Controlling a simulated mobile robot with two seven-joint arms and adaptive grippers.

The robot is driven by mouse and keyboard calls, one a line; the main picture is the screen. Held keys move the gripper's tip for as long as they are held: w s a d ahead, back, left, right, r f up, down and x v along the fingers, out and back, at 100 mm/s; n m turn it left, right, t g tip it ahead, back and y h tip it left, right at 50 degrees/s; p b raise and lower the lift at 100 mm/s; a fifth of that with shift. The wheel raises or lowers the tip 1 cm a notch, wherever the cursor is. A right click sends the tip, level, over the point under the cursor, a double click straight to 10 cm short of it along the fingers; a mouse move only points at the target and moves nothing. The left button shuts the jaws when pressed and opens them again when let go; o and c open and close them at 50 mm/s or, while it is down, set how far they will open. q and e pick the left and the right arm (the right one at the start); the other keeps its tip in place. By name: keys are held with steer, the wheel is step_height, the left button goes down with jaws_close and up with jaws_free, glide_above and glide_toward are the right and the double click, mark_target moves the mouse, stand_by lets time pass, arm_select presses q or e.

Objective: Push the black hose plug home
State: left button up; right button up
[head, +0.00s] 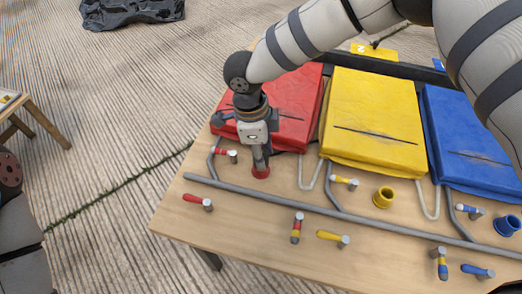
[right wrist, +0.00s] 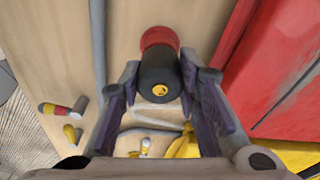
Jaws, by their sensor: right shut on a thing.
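The black hose plug (right wrist: 158,72) is a dark cylinder with a small yellow mark on its near end, in the right wrist view. My right gripper (head: 260,160) has its fingers on either side of it. The plug is in line with the red socket (right wrist: 160,38), which shows beyond it. In the head view the red socket (head: 260,172) stands on the table under my fingertips, and the fingers hide most of the plug. I cannot tell how deep the plug sits in the socket. My left gripper is not in view.
Red (head: 290,110), yellow (head: 375,120) and blue (head: 470,145) pads lie along the back of the wooden table (head: 260,225). A yellow socket (head: 384,197) and a blue socket (head: 507,225) stand to the right. A grey pipe (head: 320,212) and several coloured-handled valves surround the spot.

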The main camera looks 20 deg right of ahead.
steer(key=shift+f, duration=0.3)
steer(key=o, duration=1.2)
steer(key=shift+r, duration=0.1)
steer(key=r, duration=0.4)
steer(key=a+r, duration=0.1)
steer(key=r, duration=0.6)
steer(key=shift+w+a+r, duration=0.15)
steer(key=shift+w+r, duration=0.1)
steer(key=shift+r, duration=0.15)
